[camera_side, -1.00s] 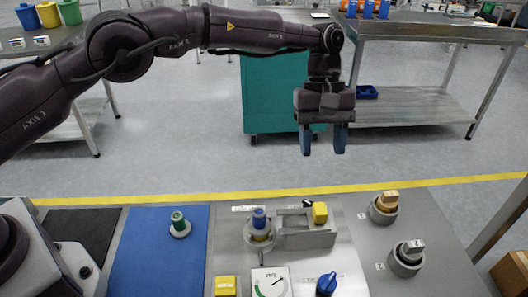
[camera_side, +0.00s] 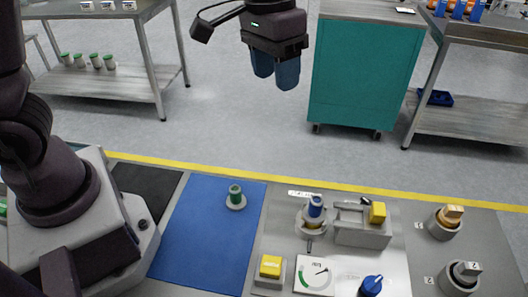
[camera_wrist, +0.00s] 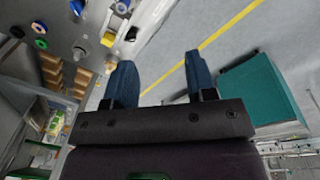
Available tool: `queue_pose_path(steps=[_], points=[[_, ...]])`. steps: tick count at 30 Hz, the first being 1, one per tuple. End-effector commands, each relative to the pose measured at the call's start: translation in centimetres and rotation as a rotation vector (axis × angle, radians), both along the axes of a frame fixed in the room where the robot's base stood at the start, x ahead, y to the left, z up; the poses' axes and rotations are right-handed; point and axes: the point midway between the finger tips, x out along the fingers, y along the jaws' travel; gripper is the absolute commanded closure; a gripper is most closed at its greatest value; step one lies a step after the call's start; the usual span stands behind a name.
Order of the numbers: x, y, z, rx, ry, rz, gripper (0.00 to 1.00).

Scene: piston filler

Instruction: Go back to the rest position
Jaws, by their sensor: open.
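My gripper (camera_side: 275,72) is at the top of the side view, high above the floor behind the worktable. Its two blue fingers point down and are apart, with nothing between them. In the wrist view my gripper (camera_wrist: 160,85) shows both blue fingers spread, with bare floor between them. The piston filler station, a grey plate (camera_side: 400,265) with several fittings, stands below and well apart from the gripper. A blue-capped piece (camera_side: 315,207) sits upright in a round holder on it. A green-capped piece (camera_side: 235,196) stands on the blue mat (camera_side: 190,245).
A yellow block (camera_side: 377,212) sits in a grey fixture (camera_side: 362,237). Yellow (camera_side: 270,266) and blue (camera_side: 371,285) controls flank a dial (camera_side: 315,272). Round stands hold pieces at right (camera_side: 445,228). A teal cabinet (camera_side: 362,75) and metal tables stand behind. The air around the gripper is clear.

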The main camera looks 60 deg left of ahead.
Motion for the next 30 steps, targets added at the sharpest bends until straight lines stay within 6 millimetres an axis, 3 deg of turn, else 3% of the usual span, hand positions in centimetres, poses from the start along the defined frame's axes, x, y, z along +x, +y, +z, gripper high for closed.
queue_pose_path(steps=[6,15,19,24,30], points=[[-6.8,4.2,2.5,0.042,-0.137,-0.067,0.49],[-14.7,7.8,3.3,0.086,-0.311,-0.042,0.49],[-16.1,8.4,4.1,0.09,-0.379,-0.012,0.49],[-16.4,8.8,5.4,0.093,-0.441,0.011,0.49],[-16.4,8.9,5.4,0.094,-0.442,0.016,0.49]])
